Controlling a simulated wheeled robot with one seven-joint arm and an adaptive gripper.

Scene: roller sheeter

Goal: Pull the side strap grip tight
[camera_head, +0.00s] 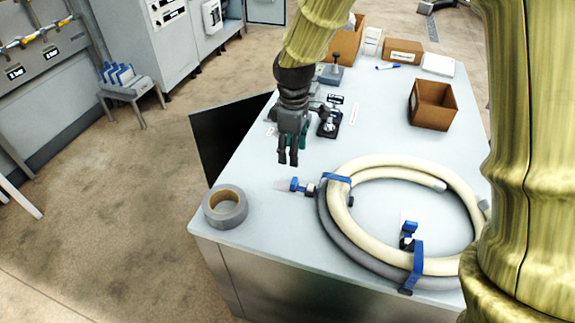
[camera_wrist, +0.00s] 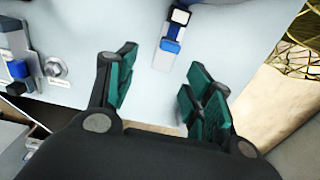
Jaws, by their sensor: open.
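A coiled hose (camera_head: 345,215), cream with a dark grey section, lies on the worktable and is bound by blue straps. One blue strap (camera_head: 337,178) crosses the coil's left side, with a small blue grip (camera_head: 294,184) sticking out to the left. A second blue strap (camera_head: 416,262) crosses the near side, with a blue-topped piece (camera_head: 408,234) inside the ring. I cannot tell how tight either strap is. My gripper (camera_head: 288,160) is above the table, beyond the left grip and apart from it. In the wrist view its green-padded fingers (camera_wrist: 158,95) are spread and empty.
A grey tape roll (camera_head: 226,207) sits at the table's near left corner. Small black fixtures (camera_head: 329,122) stand close beside my gripper. A brown box (camera_head: 432,105) is farther right. In the wrist view, a blue-and-white piece (camera_wrist: 172,42) lies beyond the fingers.

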